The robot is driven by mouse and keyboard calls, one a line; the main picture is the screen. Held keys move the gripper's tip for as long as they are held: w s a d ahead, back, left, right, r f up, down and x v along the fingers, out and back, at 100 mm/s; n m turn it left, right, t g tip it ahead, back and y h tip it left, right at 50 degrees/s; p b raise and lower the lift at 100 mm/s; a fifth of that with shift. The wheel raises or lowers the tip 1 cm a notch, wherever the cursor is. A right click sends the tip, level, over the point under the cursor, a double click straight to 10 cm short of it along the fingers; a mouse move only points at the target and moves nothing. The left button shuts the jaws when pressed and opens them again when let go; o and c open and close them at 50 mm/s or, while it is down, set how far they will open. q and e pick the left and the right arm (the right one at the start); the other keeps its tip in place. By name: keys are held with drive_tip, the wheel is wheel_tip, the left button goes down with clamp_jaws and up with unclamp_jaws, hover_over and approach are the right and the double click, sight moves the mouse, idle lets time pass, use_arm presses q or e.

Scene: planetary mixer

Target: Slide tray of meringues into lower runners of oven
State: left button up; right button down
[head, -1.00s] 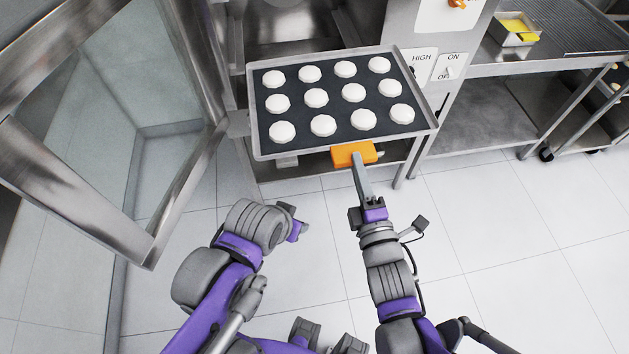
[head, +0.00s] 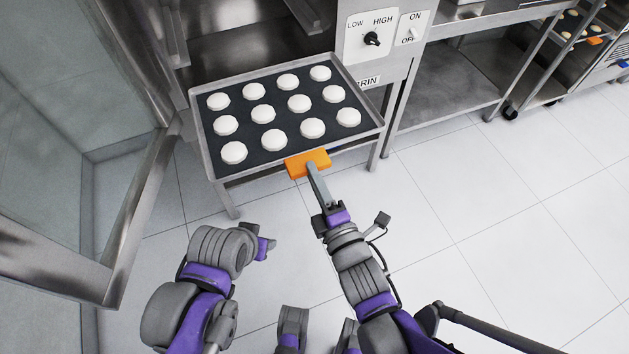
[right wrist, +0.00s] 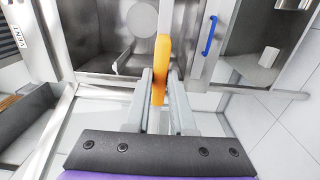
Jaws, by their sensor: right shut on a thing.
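The tray of meringues (head: 197,140) is a metal tray with a dark liner and rows of white round meringues. It is at the mouth of the oven (head: 255,50), whose inside shows behind it. My right gripper (head: 314,178) is shut on the orange handle (head: 307,163) at the tray's front edge. In the right wrist view the orange handle (right wrist: 161,70) stands between the fingers (right wrist: 160,92). My left gripper (head: 265,248) is empty-looking below the tray, apart from it; its finger opening is unclear. The lower runners under the tray are hidden.
The open glass oven door (head: 125,215) stands to the left. A control panel with a black knob (head: 372,39) is right of the oven. A steel table (head: 450,85) and a rack (head: 570,50) are further right. The tiled floor (head: 480,220) is clear.

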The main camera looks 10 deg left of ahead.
sight(304, 154)
drive_tip(key=shift+s+d+r, duration=0.1)
idle(0.3)
drive_tip(key=shift+x, duration=2.75)
drive_tip(key=shift+x, duration=2.3)
drive_tip(key=shift+p+x, duration=0.3)
drive_tip(key=shift+x, duration=1.9)
